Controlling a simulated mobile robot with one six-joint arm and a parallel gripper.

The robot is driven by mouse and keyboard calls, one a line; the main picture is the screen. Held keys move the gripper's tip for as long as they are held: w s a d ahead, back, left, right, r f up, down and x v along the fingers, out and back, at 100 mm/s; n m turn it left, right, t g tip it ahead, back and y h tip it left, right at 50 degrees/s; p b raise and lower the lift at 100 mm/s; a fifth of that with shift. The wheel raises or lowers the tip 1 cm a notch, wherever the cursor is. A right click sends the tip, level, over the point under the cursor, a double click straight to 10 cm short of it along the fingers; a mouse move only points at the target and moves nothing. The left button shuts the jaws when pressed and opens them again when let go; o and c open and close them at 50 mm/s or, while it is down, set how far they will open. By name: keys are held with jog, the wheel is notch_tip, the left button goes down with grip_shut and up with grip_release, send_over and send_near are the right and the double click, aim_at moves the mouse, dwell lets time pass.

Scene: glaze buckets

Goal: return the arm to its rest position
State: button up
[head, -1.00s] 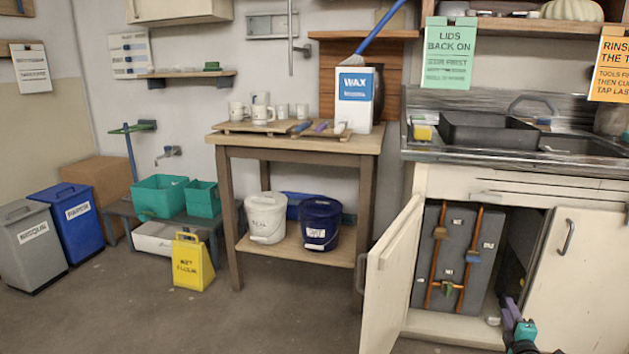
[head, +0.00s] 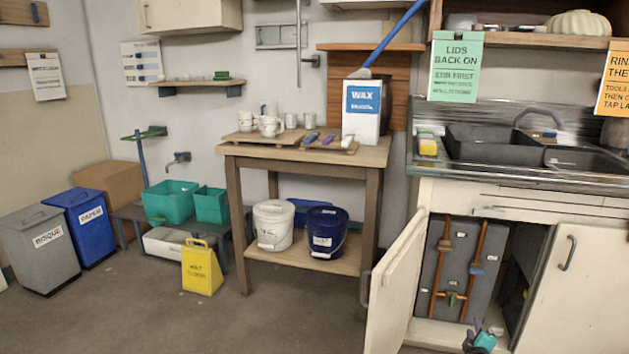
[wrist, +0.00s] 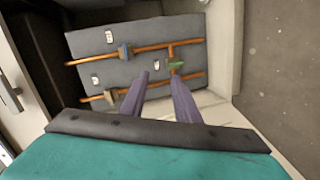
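My gripper (wrist: 160,78) shows in the wrist view as two purple fingers held apart, with nothing between them. They point toward a grey panel (wrist: 98,40) with orange pipes (wrist: 146,52) and a green valve handle (wrist: 176,64). In the head view only a small part of my gripper (head: 480,342) shows at the bottom edge, in front of the open cabinet under the sink. The rest of my arm is out of the picture there.
The open cabinet door (head: 395,290) stands left of my gripper, with a closed door (head: 566,275) to the right. A table (head: 250,150) holds a white bucket (head: 273,226) and a blue bucket (head: 325,232) on its lower shelf. The floor in front is clear.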

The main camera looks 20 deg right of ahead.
jog(key=a+f+m+g+y+p, duration=0.2)
jog(key=a+f+p, duration=0.15)
jog(key=a, duration=0.75)
jog(key=a+f+m+g+y+p, duration=0.1)
jog(key=a+f+g+y+p, duration=0.3)
jog(key=a, duration=0.6)
jog(key=a+f+m+g+p, duration=0.15)
jog(key=a+p, duration=0.35)
jog(key=a, duration=0.6)
jog(key=s+a+r+g+y+p, duration=0.1)
jog(key=s+a+r+g+p, duration=0.1)
jog(key=s+a, duration=0.6)
jog(key=s+a+r+m+g+y+p, duration=0.1)
jog(key=s+a+g+p, duration=0.3)
jog(key=s+a, duration=0.4)
jog(key=s+a+r+m+g+y+p, duration=0.1)
jog(key=s+a+r+g+y+p, duration=0.1)
jog(key=s+a, duration=0.6)
jog(key=a+g+p, duration=0.1)
jog(key=a+p, duration=0.1)
jog(key=a, duration=0.3)
jog(key=shift+s+a+r+p, duration=0.3)
jog(key=shift+a+r+p, duration=0.05)
jog(key=shift+a, duration=0.05)
jog(key=shift+d, duration=0.1)
